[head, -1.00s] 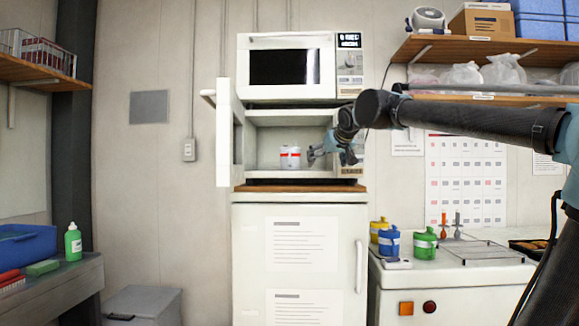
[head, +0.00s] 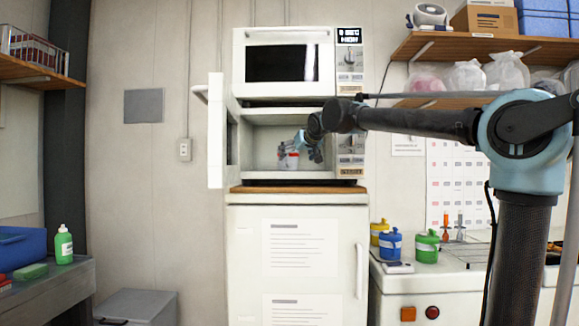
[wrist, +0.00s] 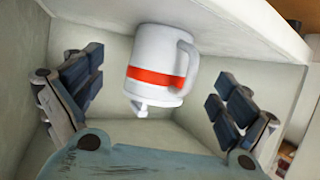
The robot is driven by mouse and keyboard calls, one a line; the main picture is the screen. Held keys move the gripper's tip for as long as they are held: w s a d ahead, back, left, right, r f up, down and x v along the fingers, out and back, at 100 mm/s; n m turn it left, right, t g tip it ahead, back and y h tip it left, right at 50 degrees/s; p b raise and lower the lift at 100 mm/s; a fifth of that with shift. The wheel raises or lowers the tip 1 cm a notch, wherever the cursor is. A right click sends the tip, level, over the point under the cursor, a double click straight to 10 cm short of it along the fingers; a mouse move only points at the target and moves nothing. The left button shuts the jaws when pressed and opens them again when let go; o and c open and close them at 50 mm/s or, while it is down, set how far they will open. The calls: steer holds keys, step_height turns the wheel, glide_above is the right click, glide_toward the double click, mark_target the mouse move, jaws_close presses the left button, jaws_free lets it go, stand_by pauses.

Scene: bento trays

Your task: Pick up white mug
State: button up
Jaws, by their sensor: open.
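The white mug (head: 293,162) with a red band stands inside the open lower microwave (head: 262,135). In the wrist view the mug (wrist: 157,55) lies between my two spread finger pads, with its handle toward the right. My gripper (wrist: 158,82) is open, with visible gaps between the mug and both pads. In the head view my gripper (head: 304,150) is at the mug and partly covers it. A small white piece (wrist: 140,108) shows by the mug in the wrist view; I cannot tell what it is.
The microwave's open door (head: 216,130) stands out at the left of the opening. A closed upper microwave (head: 283,63) sits directly above. The microwave rests on a wooden board (head: 290,189) over a white cabinet. Yellow, blue and green containers (head: 427,246) stand on the right counter.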

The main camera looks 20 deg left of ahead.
mark_target(292, 159)
steer(key=shift+f+x, duration=0.2)
steer(key=shift+x, duration=3.3)
steer(key=shift+s, duration=0.15)
steer(key=c, duration=1.6)
